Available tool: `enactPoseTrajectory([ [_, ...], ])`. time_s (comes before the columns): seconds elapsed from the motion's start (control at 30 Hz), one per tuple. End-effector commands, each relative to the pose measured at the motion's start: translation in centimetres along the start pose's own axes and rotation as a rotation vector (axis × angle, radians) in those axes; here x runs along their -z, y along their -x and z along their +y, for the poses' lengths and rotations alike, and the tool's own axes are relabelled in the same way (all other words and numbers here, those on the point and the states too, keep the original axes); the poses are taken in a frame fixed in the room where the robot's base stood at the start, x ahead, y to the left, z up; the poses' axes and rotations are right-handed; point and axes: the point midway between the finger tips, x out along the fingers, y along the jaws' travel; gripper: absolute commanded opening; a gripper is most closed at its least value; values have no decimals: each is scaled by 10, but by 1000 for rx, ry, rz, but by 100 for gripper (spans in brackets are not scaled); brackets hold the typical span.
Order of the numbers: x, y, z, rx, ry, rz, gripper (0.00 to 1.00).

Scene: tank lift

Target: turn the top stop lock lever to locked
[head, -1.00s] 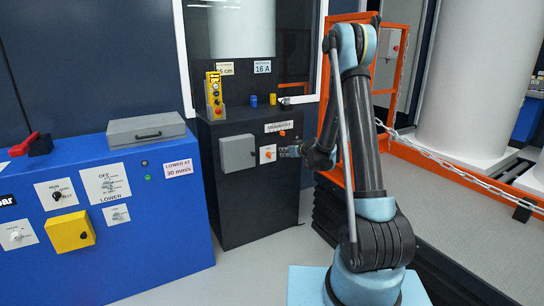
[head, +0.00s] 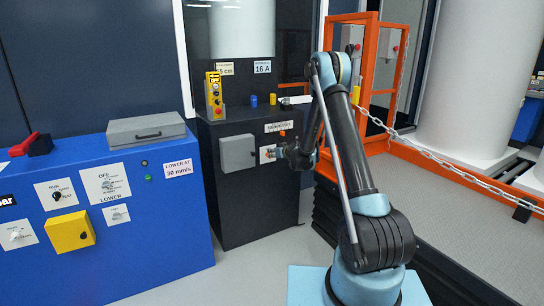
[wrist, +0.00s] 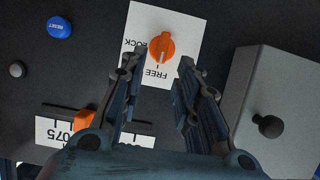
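The lock lever, an orange knob (wrist: 161,47), sits on a white plate (wrist: 184,20) marked LOCK and FREE, upside down in the wrist view. The knob lies roughly upright in the picture, with one end toward the FREE mark. In the head view the plate (head: 265,158) is on the black cabinet, and my gripper covers part of it. My gripper (wrist: 158,66) is open, with its two fingers apart on either side below the knob. Nothing is between the fingers. The gripper also shows in the head view (head: 279,152), close to the cabinet front.
A grey box (wrist: 275,105) with a dark knob stands out beside the plate. An orange slider (wrist: 85,118) and a blue RESET button (wrist: 59,27) are on the other side. A blue cabinet (head: 150,240) stands left. An orange frame and chain (head: 440,160) are to the right.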

Motion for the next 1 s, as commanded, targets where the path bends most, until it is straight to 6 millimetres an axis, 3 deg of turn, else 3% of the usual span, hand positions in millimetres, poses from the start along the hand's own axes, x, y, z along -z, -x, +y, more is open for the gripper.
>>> enactPoseTrajectory([
  [0.23, 0, -28, 0, 0, 0, 0, 30],
  [0.63, 0, -33, 0, 0, 0, 0, 30],
  [0.77, 0, -33, 0, 0, 0, 0, 3],
  [0.8, 0, -33, 0, 0, 0, 0, 0],
  [1.0, 0, -33, 0, 0, -1, 0, 0],
])
